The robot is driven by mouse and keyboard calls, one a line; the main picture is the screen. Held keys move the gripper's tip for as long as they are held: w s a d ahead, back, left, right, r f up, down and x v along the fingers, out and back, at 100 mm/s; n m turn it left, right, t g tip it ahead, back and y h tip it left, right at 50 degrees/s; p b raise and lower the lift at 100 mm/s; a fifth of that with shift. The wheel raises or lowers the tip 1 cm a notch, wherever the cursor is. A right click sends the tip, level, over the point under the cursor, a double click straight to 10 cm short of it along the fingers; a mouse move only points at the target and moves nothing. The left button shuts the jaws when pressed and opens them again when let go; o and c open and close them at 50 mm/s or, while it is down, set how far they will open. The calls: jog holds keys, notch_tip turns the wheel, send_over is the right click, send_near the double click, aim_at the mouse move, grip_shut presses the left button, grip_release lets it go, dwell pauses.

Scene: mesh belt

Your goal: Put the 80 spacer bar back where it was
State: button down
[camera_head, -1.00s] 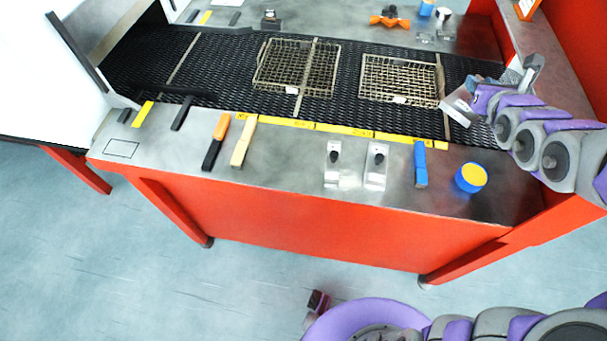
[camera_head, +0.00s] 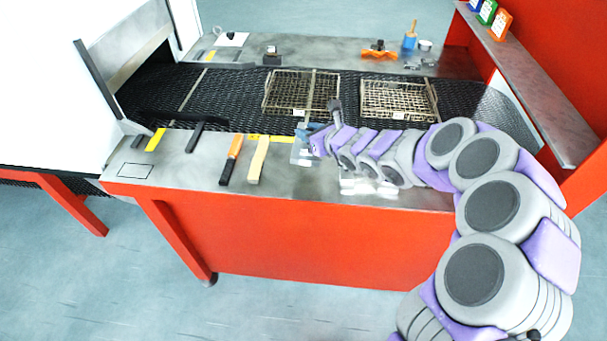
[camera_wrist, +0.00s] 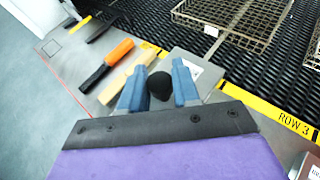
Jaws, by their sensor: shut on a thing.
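The spacer bar (camera_wrist: 205,72), a pale grey metal plate with a black round knob, is in my gripper (camera_wrist: 160,85). The blue fingers are shut on the knob in the wrist view. In the head view my gripper (camera_head: 307,148) is over the front steel ledge, right of the wooden bar, with part of the grey plate below it. The number on the plate is too small to read. I cannot tell whether the plate touches the ledge. Two similar pale blocks (camera_head: 360,189) on the ledge are mostly hidden behind my arm.
An orange-handled scraper (camera_head: 232,158) and a wooden bar (camera_head: 258,160) lie left of my gripper. Yellow row strips (camera_wrist: 262,105) edge the black mesh belt (camera_head: 235,95). Two wire baskets (camera_head: 300,90) stand on the belt. A red-fronted shelf with small boxes is at the right.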

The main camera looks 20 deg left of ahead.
aim_at(304, 148)
jog(key=shift+s+a+f, duration=0.25)
jog(key=shift+a+f, duration=0.6)
jog(key=shift+f, duration=0.15)
jog(key=f+b, duration=0.2)
jog(key=f, duration=0.2)
jog(key=shift+d+f, duration=0.1)
jog(key=shift+d, duration=0.1)
jog(key=shift+f+b, duration=0.55)
jog(key=shift+f, duration=1.75)
jog(key=shift+f, duration=0.1)
jog(key=c, duration=0.8)
grip_release()
